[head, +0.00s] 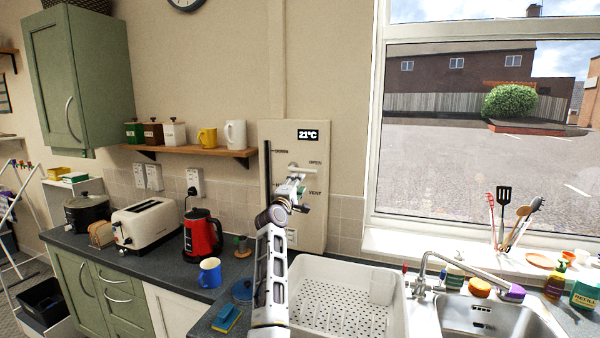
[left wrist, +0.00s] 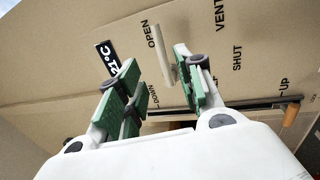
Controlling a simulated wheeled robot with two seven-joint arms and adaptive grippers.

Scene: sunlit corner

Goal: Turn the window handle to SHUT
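A pale upright panel (head: 310,225) on the wall carries a cream window handle (head: 296,166), with the labels OPEN and VENT to its right. In the left wrist view the handle is a cream bar (left wrist: 166,63), its end close to the word OPEN; SHUT is printed farther right, beside VENT. My left gripper (head: 297,184) is at the panel, just below the handle in the head view. In the left wrist view its green-padded fingers (left wrist: 158,78) are apart, with the bar in the gap, nearer the right finger. Contact cannot be told. My right gripper is not in view.
A dark slot with DOWN and UP marks and an orange knob (left wrist: 291,115) runs along the panel. A white dish rack (head: 345,310) and sink tap (head: 425,270) stand below right.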

